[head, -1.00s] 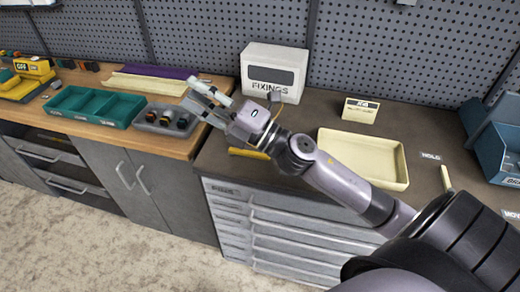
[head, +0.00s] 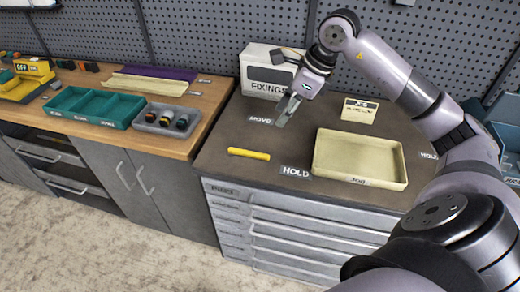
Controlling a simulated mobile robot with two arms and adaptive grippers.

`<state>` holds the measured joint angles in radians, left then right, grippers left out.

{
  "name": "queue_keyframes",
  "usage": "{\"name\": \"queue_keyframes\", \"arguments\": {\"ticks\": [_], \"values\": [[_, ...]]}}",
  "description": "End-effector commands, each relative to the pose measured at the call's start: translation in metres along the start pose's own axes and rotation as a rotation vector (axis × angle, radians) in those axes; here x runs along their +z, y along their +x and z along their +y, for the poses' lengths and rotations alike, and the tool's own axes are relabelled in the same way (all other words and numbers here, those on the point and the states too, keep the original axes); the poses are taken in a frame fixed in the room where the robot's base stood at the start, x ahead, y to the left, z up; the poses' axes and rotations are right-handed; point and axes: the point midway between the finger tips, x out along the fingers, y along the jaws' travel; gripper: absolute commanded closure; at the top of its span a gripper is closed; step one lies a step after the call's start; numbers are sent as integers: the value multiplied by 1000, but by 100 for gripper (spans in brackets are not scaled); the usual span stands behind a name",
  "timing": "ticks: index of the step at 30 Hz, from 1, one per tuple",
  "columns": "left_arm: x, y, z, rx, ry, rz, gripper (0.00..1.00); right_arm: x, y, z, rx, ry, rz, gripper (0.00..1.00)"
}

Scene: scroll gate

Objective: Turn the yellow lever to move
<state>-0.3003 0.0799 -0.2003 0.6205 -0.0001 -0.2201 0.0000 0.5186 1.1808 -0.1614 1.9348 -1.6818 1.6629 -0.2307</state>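The yellow lever (head: 249,154) is a short bar lying nearly level across the dark top of the grey drawer cabinet. Its right end points toward the HOLD label (head: 295,171). The MOVE label (head: 260,120) is behind the lever. My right gripper (head: 282,118) hangs above the cabinet top, behind and to the right of the lever, pointing down and apart from it. Its fingers are seen nearly side-on, so their opening is unclear. My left gripper is not in view.
A cream tray (head: 318,153) is right of the lever. A white FIXINGS box (head: 257,82) and a small cream card (head: 360,110) stand behind. A wooden bench (head: 190,148) at left holds a green tray (head: 75,117) and a grey tray (head: 148,127).

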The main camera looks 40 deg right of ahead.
Motion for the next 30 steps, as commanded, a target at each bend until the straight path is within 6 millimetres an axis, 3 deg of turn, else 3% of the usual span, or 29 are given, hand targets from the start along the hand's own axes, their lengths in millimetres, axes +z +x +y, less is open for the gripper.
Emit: {"name": "queue_keyframes", "arguments": {"ticks": [18,24,30], "values": [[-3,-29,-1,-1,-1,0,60,2,127,3,10,2,-3,67],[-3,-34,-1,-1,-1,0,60,2,155,3,7,2,-4,67],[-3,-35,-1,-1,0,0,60,1,165,3,5,0,-3,67]]}}
